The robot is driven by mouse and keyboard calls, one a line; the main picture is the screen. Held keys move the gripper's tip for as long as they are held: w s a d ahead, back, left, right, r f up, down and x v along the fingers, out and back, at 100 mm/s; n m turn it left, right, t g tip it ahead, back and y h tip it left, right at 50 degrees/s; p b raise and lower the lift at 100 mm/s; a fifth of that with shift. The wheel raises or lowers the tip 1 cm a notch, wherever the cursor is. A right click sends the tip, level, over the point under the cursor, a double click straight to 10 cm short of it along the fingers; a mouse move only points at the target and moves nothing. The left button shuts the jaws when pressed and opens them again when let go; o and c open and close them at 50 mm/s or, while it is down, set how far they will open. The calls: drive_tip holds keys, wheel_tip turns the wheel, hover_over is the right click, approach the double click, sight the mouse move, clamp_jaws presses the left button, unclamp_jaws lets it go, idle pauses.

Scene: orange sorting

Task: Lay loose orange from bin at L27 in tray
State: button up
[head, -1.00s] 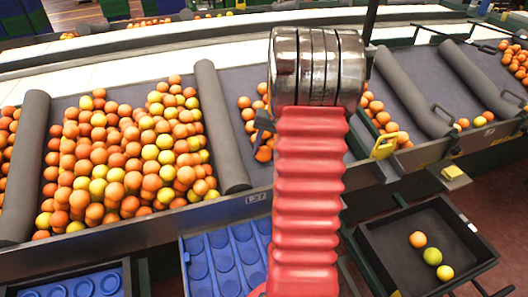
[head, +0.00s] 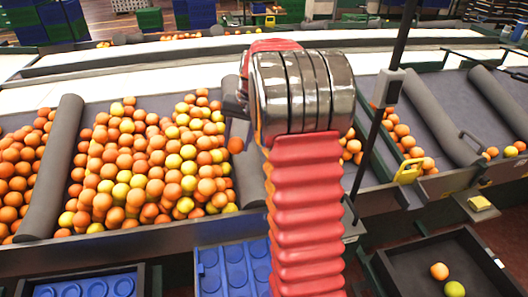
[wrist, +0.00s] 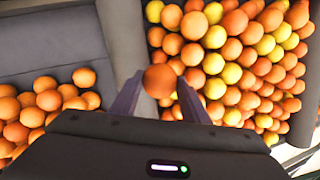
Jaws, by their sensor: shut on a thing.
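My gripper (wrist: 157,92) is shut on a loose orange (wrist: 160,81), with a finger on each side of it in the wrist view. In the head view the held orange (head: 236,145) hangs below the gripper, over the grey divider at the right side of the large heap. A bin with a smaller group of oranges (wrist: 45,108) shows left in the wrist view; in the head view my arm hides most of it. A blue tray (head: 209,255) with round pockets stands in front of the bins, partly covered by my arm. Its visible pockets look empty. The bin label is hidden now.
A large heap of orange and yellow fruit (head: 150,160) fills the bin at left. Grey padded dividers (head: 52,165) separate the bins. Another blue tray (head: 85,288) is at bottom left. A black bin (head: 405,275) at right holds loose fruit. A dark post (head: 378,140) stands right of my arm.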

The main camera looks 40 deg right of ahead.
drive_tip(key=w+a+r+n, duration=0.1)
drive_tip(key=w+a+r, duration=0.1)
drive_tip(key=a, duration=0.6)
drive_tip(key=w+a+r+n, duration=0.2)
drive_tip(key=w+a, duration=0.2)
drive_tip(key=a, duration=0.5)
drive_tip(key=w+a+r+n+g, duration=0.1)
drive_tip(key=w+a+r+n, duration=0.1)
drive_tip(key=a, duration=0.7)
drive_tip(key=shift+w+r+y, duration=0.25)
drive_tip(key=shift+w+y, duration=0.05)
drive_tip(key=shift+w, duration=0.45)
drive_tip(key=shift+s, duration=0.15)
